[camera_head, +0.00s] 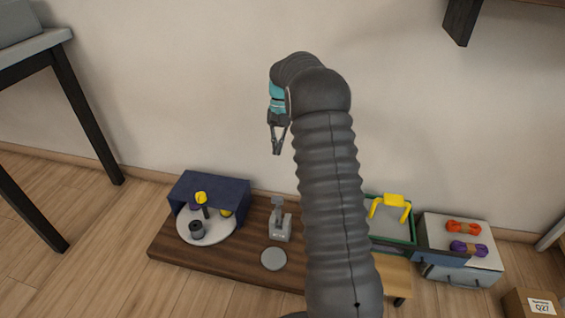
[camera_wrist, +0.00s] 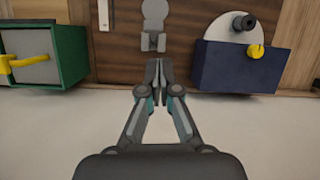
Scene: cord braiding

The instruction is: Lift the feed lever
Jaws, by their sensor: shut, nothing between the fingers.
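The feed lever (camera_head: 278,206) looks like a small grey upright handle on a grey base block, standing on a low dark-brown wooden board (camera_head: 240,258). In the wrist view the grey lever unit (camera_wrist: 153,42) lies just beyond my fingertips, near the top middle. My gripper (camera_head: 277,152) hangs fingers down, well above the lever unit and close to the wall in the picture. Its fingers are shut and empty, as the wrist view (camera_wrist: 157,72) also shows. Nothing touches the lever.
Left of the lever, a white turntable (camera_head: 215,233) sits partly under a navy hood (camera_head: 228,188). A flat grey disc (camera_head: 273,259) lies in front of the lever. A green-edged bin (camera_head: 392,241) with a yellow handle (camera_head: 393,201) stands right. My arm hides part of the board.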

